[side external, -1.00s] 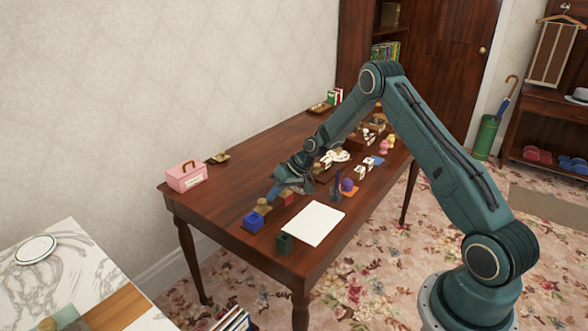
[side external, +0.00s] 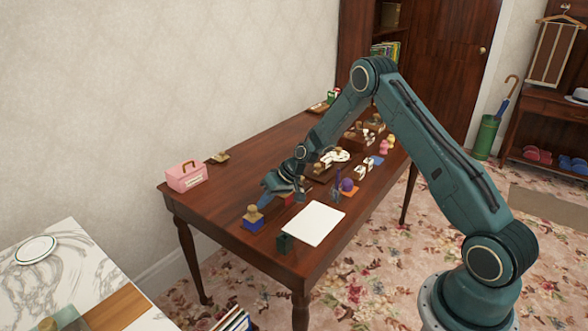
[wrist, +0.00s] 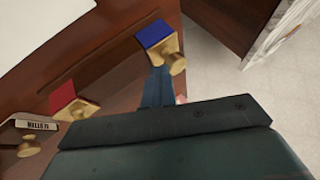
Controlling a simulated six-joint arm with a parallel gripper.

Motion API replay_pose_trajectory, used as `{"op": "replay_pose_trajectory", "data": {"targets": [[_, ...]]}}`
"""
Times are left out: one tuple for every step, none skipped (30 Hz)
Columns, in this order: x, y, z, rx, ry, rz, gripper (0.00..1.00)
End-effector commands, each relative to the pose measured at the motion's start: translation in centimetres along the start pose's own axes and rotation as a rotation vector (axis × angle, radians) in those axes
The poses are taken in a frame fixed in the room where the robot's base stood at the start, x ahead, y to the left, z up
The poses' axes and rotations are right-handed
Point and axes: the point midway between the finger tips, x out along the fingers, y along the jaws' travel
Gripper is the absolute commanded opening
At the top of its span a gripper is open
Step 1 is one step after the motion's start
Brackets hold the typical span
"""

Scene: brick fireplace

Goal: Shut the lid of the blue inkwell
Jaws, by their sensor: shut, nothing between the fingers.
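The blue inkwell (side external: 253,225) stands near the left end of the table. Its brass lid with a round knob (side external: 253,213) sits down over its top in the side view and looks shut. In the wrist view the blue inkwell (wrist: 155,35) is at the top middle, with its brass knob toward the lower right.
A red inkwell (wrist: 74,104) with a brass lid stands close by, partly behind my gripper in the side view. A white sheet (side external: 313,223) and a dark green box (side external: 284,243) lie to the right. A pink case (side external: 186,176) stands at the table's back left.

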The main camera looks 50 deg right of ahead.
Motion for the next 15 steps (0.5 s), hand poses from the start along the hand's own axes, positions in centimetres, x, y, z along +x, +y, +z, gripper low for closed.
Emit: {"op": "replay_pose_trajectory", "data": {"targets": [[-0.1,0.3,0.1,0.001,-0.003,-0.002,0.00],[-0.3,0.6,0.1,0.002,-0.003,-0.001,0.00],[-0.5,1.0,0.1,0.002,-0.002,0.001,0.00],[-0.7,1.3,0.1,0.003,-0.001,0.002,0.00],[-0.9,1.7,0.1,0.004,0.000,0.003,0.00],[-1.1,2.2,0.0,0.006,0.001,0.005,0.00],[-1.4,2.6,0.0,0.007,0.002,0.006,0.00],[-1.6,3.1,0.0,0.007,0.002,0.008,0.00],[-1.9,3.7,0.0,0.008,0.003,0.010,0.00],[-2.5,3.5,-0.1,0.005,0.004,0.009,0.00],[-3.0,3.4,-0.1,0.004,0.005,0.009,0.00],[-3.7,3.4,-0.1,0.005,0.006,0.010,0.00],[-4.3,3.4,-0.1,0.005,0.006,0.010,0.00],[-4.7,3.4,-0.1,0.006,0.005,0.010,0.00],[-5.5,3.4,-0.1,0.005,0.005,0.010,0.00]]}}
